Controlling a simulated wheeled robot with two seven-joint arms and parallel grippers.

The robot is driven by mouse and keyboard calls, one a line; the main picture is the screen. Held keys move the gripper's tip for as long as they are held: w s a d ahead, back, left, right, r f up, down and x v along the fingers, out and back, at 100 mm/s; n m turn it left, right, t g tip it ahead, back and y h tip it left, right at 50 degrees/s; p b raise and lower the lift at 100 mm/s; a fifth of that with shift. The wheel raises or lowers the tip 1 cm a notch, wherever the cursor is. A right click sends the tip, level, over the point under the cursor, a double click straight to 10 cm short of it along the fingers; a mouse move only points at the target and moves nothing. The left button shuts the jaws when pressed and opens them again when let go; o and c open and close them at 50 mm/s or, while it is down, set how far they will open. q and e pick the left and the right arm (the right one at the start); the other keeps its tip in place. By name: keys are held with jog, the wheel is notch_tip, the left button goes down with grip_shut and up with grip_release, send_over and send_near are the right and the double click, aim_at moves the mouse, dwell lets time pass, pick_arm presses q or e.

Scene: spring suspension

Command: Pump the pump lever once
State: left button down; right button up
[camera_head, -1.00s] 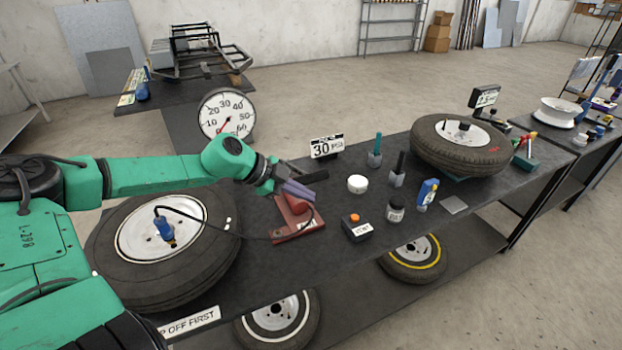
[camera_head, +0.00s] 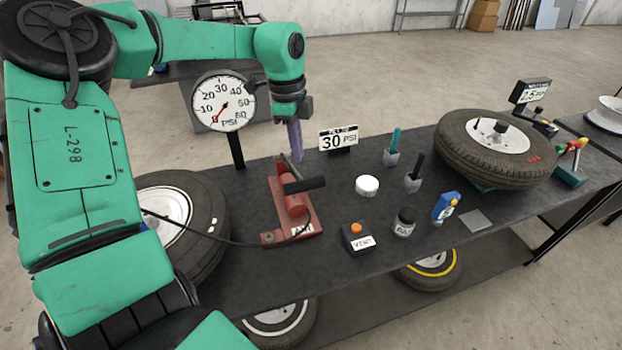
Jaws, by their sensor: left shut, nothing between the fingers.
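The red foot pump (camera_head: 290,203) sits on the dark table in the middle of the view. A black hose (camera_head: 215,241) runs from the pump to the left tire. My left gripper (camera_head: 297,157) is shut and empty. Its purple fingers point down just behind and above the lever, and I see no clear contact. The round PSI gauge (camera_head: 223,102) stands at the back left, its red needle near the low end of the scale. My right gripper is out of view.
A 30 PSI sign (camera_head: 339,138) stands behind the pump. The left tire (camera_head: 205,235) is partly hidden by my arm.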

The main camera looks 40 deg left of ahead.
aim_at(301, 187)
pick_arm(q)
jog(key=shift+s+r, duration=0.15)
jog(key=shift+s, duration=0.55)
jog(key=shift+w+d+f+b, duration=0.1)
jog(key=shift+f+b, duration=0.2)
jog(key=shift+f, duration=0.05)
jog(key=f+b, duration=0.1)
jog(key=f, duration=0.1)
jog(key=f+b, duration=0.1)
jog(key=f, duration=0.1)
jog(key=w+f+b, duration=0.1)
jog(key=shift+d+f, duration=0.2)
jog(key=shift+f, duration=0.2)
jog(key=shift+s+f+b, duration=0.1)
jog(key=shift+f+b, duration=0.15)
jog(key=shift+b, duration=0.05)
jog(key=shift+d, duration=0.1)
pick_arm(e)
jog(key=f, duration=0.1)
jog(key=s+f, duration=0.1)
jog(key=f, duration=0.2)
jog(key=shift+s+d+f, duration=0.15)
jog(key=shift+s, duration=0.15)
pick_arm(q)
jog(key=shift+f, duration=0.1)
